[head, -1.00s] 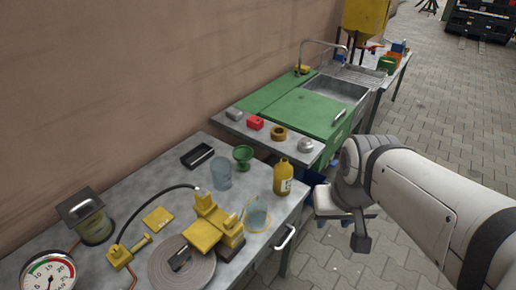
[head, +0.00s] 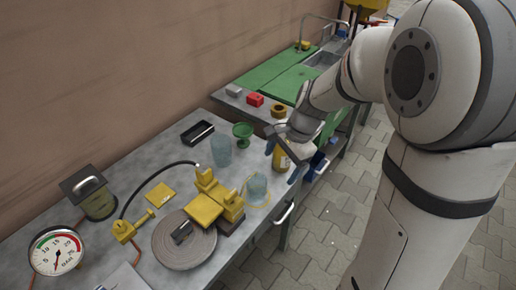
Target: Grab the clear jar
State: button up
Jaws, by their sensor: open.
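Two clear, bluish vessels stand on the grey metal table. One clear jar (head: 221,151) is beside the green funnel-like cup (head: 242,132). The other clear vessel (head: 258,187) is nearer the front edge, with a yellow ring around its lower part. I cannot tell which one is the task's jar. My gripper (head: 283,160) is open, jaws pointing down, at the yellow bottle (head: 281,159), to the right of both vessels. It partly hides the bottle; whether it touches the bottle is unclear. Both clear vessels are apart from my gripper.
A yellow clamp-like block (head: 207,207) and a grey coiled hose (head: 185,246) lie left of the vessels. A black tray (head: 197,133) lies behind. A lidded jar (head: 93,197) and a pressure gauge (head: 55,250) stand at left. A green sink bench (head: 270,80) adjoins at the back.

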aim_at(257, 181)
jog(key=w+a+f+m, duration=0.1)
jog(key=f, duration=0.1)
jog(key=w+a+f+m, duration=0.1)
jog(key=w+f+m, duration=0.1)
jog(key=w+a+f+m+y, duration=0.1)
jog(key=w+f+m, duration=0.1)
jog(key=shift+w+a+f+g, duration=0.1)
jog(key=shift+a+g, duration=0.15)
jog(key=shift+g, duration=0.15)
jog(key=shift+w+a+f, duration=0.15)
jog(key=shift+f, duration=0.2)
jog(key=shift+m, duration=0.3)
jog(key=x, duration=0.5)
jog(key=s+x, duration=0.1)
jog(key=x, duration=0.1)
jog(key=shift+a+f, duration=0.15)
jog(key=shift+f, duration=0.1)
jog(key=shift+c, duration=0.4)
jog(key=c, duration=1)
jog(key=shift+r, duration=0.1)
